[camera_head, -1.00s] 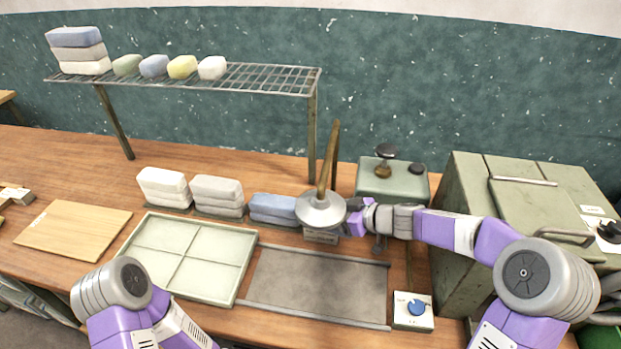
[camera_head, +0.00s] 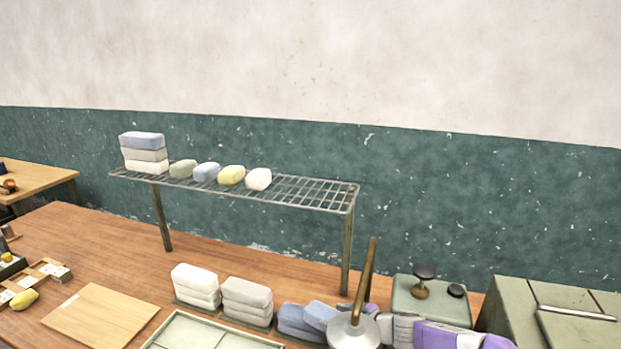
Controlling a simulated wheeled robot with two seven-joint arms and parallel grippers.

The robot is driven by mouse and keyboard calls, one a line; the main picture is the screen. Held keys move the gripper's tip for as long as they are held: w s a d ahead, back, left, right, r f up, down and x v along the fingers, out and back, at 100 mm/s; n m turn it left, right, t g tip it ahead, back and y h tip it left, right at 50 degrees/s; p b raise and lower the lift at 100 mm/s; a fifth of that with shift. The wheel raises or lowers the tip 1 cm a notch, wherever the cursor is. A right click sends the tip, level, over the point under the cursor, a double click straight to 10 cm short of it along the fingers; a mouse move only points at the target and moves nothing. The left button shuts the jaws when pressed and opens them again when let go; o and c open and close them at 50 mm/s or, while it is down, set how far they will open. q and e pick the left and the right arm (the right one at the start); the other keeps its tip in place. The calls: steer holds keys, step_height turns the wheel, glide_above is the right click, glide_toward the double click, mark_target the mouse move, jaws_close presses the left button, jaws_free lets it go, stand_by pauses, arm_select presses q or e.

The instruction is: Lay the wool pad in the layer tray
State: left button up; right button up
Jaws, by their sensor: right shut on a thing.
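The pale green divided layer tray (camera_head: 190,333) shows only its far part at the bottom edge. Behind it stand folded pads: a white stack (camera_head: 196,285), a grey stack (camera_head: 246,301) and a blue stack (camera_head: 294,322). One blue pad (camera_head: 320,314) sits tilted at the right of the blue stack, partly behind the lamp shade. My right gripper (camera_head: 371,309) reaches in from the right behind the lamp. It is shut on this blue pad, as far as I can tell; the lamp hides its fingertips. My left gripper is out of view.
The lamp (camera_head: 354,332) with its brass stem stands close against my right gripper. A wire rack (camera_head: 300,190) holding pads and small blocks overhangs the table behind. A green box with knobs (camera_head: 431,303) and a green cabinet (camera_head: 560,315) are at right. A wooden board (camera_head: 100,315) lies at left.

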mark_target(315, 306)
steer(key=w+a+p, duration=0.1)
steer(key=w+a, duration=0.1)
steer(key=a, duration=0.1)
steer(key=w+a+p, duration=0.1)
steer(key=w+a, duration=0.2)
steer(key=shift+w+a+p, duration=0.2)
steer(key=shift+a+p, duration=0.05)
steer(key=shift+p, duration=0.05)
steer(key=shift+w+a+f, duration=0.15)
steer(key=shift+f, duration=0.3)
steer(key=shift+w+a+f, duration=0.1)
steer(key=shift+w+f, duration=0.05)
steer(key=shift+f, duration=0.25)
steer(key=shift+s+d+r, duration=0.35)
steer(key=shift+s+d, duration=0.05)
steer(key=shift+d, duration=0.05)
